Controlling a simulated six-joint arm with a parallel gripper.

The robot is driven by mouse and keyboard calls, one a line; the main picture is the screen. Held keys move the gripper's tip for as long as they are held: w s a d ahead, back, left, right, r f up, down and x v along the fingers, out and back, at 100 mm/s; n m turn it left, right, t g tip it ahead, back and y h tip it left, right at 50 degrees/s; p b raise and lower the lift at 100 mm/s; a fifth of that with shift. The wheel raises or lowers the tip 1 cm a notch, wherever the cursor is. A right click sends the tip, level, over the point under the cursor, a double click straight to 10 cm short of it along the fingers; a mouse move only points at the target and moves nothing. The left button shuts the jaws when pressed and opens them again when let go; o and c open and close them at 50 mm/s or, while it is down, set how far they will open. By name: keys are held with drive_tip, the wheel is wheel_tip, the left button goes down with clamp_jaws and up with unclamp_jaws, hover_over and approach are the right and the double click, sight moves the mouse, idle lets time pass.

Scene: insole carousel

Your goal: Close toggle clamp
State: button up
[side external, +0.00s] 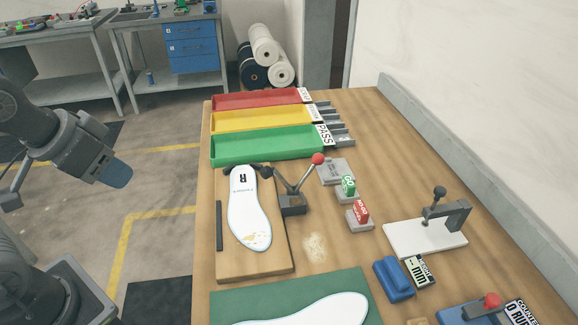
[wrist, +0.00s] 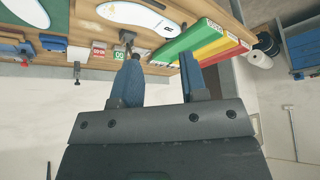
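The toggle clamp (side external: 293,203) is a dark block beside the right edge of a wooden fixture board (side external: 250,270). Its metal handle slants up to a red ball knob (side external: 318,158), and its dark arm reaches left toward the top of the white insole (side external: 250,215) marked R. Whether the arm tip touches the insole I cannot tell. The clamp also shows small in the wrist view (wrist: 127,38), its lower part near a finger. My gripper (side external: 118,174) hangs left of the table, well away from the clamp. In the wrist view its blue fingers (wrist: 160,72) are apart and empty.
Green (side external: 265,147), yellow and red trays stand behind the board. Small GO and red blocks (side external: 360,216) and a white plate gauge (side external: 425,236) lie to the right. A green mat (side external: 235,306) with another insole is in front.

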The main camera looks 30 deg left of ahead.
drive_tip(key=shift+w+r, duration=0.2)
drive_tip(key=shift+r, duration=0.05)
drive_tip(key=shift+c, duration=0.8)
drive_tip(key=w+d+r+m, duration=0.1)
drive_tip(key=w+r, duration=0.1)
drive_tip(key=w+d+r+m+g, duration=0.1)
drive_tip(key=w, duration=0.2)
drive_tip(key=w+r+m, duration=0.1)
drive_tip(key=w+r, duration=0.1)
drive_tip(key=w, duration=0.1)
drive_tip(key=shift+w+d+r+g, duration=0.25)
drive_tip(key=shift+d+r+g, duration=0.05)
drive_tip(key=shift+d, duration=0.1)
clamp_jaws()
drive_tip(key=m+g+y, duration=0.1)
drive_tip(key=m+g, duration=0.2)
drive_tip(key=m, duration=0.5)
hover_over(279, 176)
drive_tip(key=d, duration=0.1)
wheel_tip(279, 176, down, 15)
drive_tip(key=shift+a+f, duration=0.4)
drive_tip(key=shift+a, duration=0.1)
